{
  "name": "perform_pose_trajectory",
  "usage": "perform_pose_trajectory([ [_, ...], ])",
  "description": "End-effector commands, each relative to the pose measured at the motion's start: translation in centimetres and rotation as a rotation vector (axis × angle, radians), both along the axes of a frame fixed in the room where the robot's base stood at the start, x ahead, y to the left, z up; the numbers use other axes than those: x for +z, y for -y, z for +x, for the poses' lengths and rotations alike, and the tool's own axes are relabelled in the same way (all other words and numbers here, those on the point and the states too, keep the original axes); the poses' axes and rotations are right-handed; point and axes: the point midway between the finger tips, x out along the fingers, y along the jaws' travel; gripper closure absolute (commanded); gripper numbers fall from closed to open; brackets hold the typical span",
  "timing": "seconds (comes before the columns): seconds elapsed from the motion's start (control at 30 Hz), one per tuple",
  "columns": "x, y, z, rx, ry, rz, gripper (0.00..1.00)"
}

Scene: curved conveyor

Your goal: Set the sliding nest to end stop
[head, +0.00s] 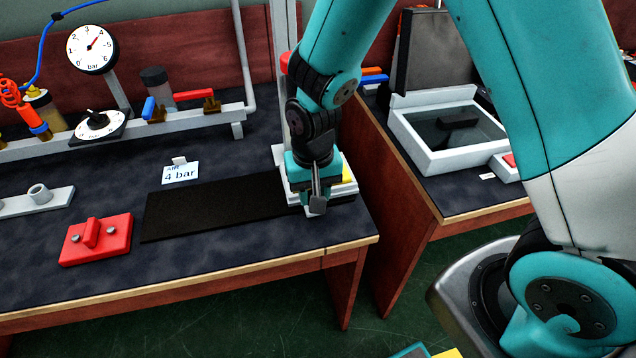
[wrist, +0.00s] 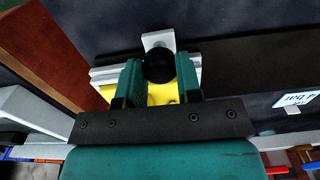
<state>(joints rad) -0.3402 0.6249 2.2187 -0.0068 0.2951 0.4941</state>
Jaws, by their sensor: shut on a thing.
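A light-grey block with yellow parts, which looks like the sliding nest (head: 347,188), is at the right end of a black strip (head: 222,207) on the bench. My gripper (head: 317,203) points down over it and hides most of it. In the wrist view, my gripper's teal fingers (wrist: 160,82) are closed about a round black knob (wrist: 158,65) with yellow (wrist: 162,93) below it. A grey tab (wrist: 158,39) juts out past the knob. A red block (head: 97,240) with a raised rib and two screws sits near the strip's left end. I cannot tell which part is the end stop.
A "4 bar" card (head: 180,172) stands behind the strip. A gauge (head: 92,48), a dial (head: 98,124) and valves line the back. A grey rail piece (head: 38,197) lies at the left. A second bench with a white basin (head: 408,138) is right, across a gap.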

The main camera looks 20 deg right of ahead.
Motion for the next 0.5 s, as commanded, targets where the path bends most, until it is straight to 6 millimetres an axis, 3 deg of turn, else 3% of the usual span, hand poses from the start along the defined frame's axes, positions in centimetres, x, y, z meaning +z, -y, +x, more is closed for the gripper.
perform_pose_trajectory([
  [0.23, 0.0, 0.52, -0.05, -0.005, -0.001, -0.013, 1.0],
  [0.27, 0.0, 0.53, -0.06, -0.005, -0.002, -0.013, 0.63],
  [0.3, 0.0, 0.53, -0.06, -0.005, -0.002, -0.013, 0.54],
  [0.37, 0.0, 0.5, -0.06, -0.005, -0.002, -0.012, 0.42],
  [0.5, -0.01, 0.31, -0.05, -0.002, -0.002, -0.01, 0.42],
])
